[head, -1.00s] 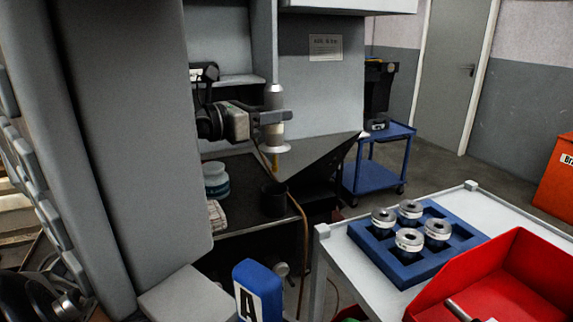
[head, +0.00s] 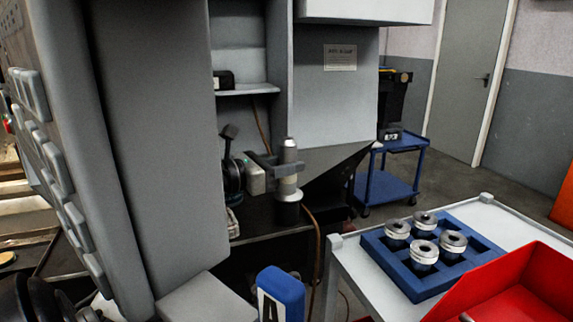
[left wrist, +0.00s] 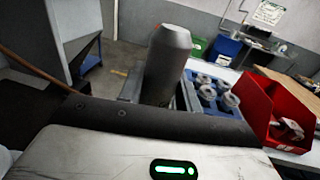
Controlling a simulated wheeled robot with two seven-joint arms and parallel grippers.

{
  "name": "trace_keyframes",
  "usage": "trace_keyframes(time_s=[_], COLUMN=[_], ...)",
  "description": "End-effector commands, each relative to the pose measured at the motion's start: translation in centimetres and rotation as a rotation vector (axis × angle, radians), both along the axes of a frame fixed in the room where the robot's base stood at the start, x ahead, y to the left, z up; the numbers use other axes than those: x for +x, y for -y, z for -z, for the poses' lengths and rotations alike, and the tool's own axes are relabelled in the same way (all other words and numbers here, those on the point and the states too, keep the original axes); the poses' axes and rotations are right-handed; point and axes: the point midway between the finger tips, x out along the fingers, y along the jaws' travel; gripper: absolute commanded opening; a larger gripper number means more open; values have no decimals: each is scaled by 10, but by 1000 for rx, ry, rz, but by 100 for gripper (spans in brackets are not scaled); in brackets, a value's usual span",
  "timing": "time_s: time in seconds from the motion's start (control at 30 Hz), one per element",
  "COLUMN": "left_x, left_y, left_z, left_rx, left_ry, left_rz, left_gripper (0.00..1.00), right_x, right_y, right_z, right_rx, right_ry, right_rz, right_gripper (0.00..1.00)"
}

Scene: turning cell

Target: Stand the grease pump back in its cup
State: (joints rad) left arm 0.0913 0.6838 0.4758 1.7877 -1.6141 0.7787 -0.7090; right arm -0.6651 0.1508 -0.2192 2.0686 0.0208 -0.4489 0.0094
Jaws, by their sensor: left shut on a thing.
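The grease pump (head: 289,152) is a grey and pale cylinder, roughly upright, on the dark shelf of the machine in the head view. My left gripper (head: 284,168) comes in from the left and is shut around its middle. The pump's pale collar sits right at the mouth of the dark cup (head: 287,213); its thin lower end is hidden, seemingly inside. I cannot tell whether the collar rests on the rim. In the left wrist view the pump's grey upper body (left wrist: 167,65) rises beyond the gripper. My right gripper is not in view.
A brown hose (head: 316,235) hangs just right of the cup. The machine's grey door (head: 150,140) fills the left. A white table holds a blue tray (head: 408,282) with several metal rings and a red bin (head: 520,285). A blue cart (head: 385,186) stands behind.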

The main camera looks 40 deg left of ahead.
Motion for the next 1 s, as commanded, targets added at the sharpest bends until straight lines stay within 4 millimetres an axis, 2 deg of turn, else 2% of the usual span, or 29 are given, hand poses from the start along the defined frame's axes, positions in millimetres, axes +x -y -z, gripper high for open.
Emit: trace_keyframes(time_s=[0.03, 0.07, 0.1, 0.13, 0.47, 0.53, 0.77, 1.0], left_x=[0, 0, 0, 0, 0, -5, -49, -94], left_y=[0, 0, 0, 0, 0, -2, -16, -31], left_z=[3, 2, 2, 2, -3, 0, 3, 0], left_rx=[0, 0, 0, 0, 0, 1, 4, 2], left_ry=[2, -1, -1, -1, 0, -3, -5, -3], left_rz=[0, 0, 0, 1, 0, -1, -1, -1], left_gripper=[7, 42, 53, 56, 56, 56, 56, 56], right_x=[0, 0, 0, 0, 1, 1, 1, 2], right_y=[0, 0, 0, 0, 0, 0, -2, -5], right_z=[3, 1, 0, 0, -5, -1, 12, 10], right_rx=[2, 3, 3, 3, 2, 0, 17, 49], right_ry=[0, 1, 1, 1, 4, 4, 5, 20], right_rz=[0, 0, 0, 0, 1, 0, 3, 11], right_gripper=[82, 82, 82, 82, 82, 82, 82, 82])
